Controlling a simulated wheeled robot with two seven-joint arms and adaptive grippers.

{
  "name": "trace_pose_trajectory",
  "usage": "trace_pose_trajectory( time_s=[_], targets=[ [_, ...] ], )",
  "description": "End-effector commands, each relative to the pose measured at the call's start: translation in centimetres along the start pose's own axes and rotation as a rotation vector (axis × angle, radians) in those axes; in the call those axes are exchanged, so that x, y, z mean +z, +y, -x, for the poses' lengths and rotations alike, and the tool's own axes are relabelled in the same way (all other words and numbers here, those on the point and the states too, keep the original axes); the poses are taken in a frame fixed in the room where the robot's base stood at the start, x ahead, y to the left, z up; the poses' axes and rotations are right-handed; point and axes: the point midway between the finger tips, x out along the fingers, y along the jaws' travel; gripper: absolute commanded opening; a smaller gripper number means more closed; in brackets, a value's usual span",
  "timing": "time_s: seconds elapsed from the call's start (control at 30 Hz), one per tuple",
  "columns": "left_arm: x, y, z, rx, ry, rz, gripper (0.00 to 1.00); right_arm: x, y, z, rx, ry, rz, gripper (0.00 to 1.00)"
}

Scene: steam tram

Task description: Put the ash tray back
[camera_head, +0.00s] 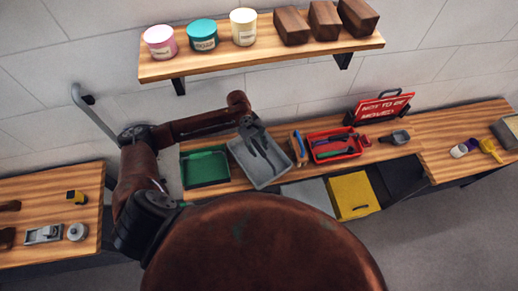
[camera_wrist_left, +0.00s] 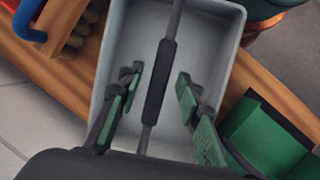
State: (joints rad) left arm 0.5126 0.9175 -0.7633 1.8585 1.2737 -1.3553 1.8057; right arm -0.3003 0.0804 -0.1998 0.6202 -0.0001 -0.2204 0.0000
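A light grey tray (camera_head: 264,178) lies on the wooden bench, set at an angle; I take it to be the ash tray. It also fills the middle of the left wrist view (camera_wrist_left: 212,35). A thin bar with a dark grip (camera_wrist_left: 160,85) runs along over it. My left gripper (camera_head: 262,157) is above the tray, and its fingers with green pads (camera_wrist_left: 158,98) are apart, one on each side of the bar. Neither pad visibly touches the bar. My right gripper is not in view.
A green tray (camera_head: 205,167) stands just left of the grey one. A brush (camera_head: 297,145) and a red tray of tools (camera_head: 335,147) are to its right. A red sign (camera_head: 383,108) stands behind. A shelf (camera_head: 265,53) with tins and wooden blocks is above. A yellow box (camera_head: 353,196) is below the bench.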

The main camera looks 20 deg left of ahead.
Motion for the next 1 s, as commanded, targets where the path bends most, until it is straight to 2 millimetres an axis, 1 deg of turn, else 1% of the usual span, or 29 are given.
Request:
trace_pose_trajectory(
  time_s=[0.3, 0.5, 0.6, 0.7, 1.0],
  targets=[
    [-0.1, 0.1, 6.4, 0.004, 0.003, -0.001, 0.32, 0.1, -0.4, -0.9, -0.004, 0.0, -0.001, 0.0],
    [-0.1, 0.1, 9.6, 0.003, 0.002, -0.001, 0.32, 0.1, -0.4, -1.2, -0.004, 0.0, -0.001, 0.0],
    [0.0, 0.1, 10.6, 0.003, 0.0, -0.001, 0.32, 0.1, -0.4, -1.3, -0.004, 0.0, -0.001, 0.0],
    [0.0, 0.1, 11.0, 0.002, 0.001, -0.001, 0.32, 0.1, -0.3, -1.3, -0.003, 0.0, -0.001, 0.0],
    [0.0, 0.1, 11.1, 0.002, 0.0, 0.0, 0.32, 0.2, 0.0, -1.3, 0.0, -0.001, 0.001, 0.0]
  ],
)
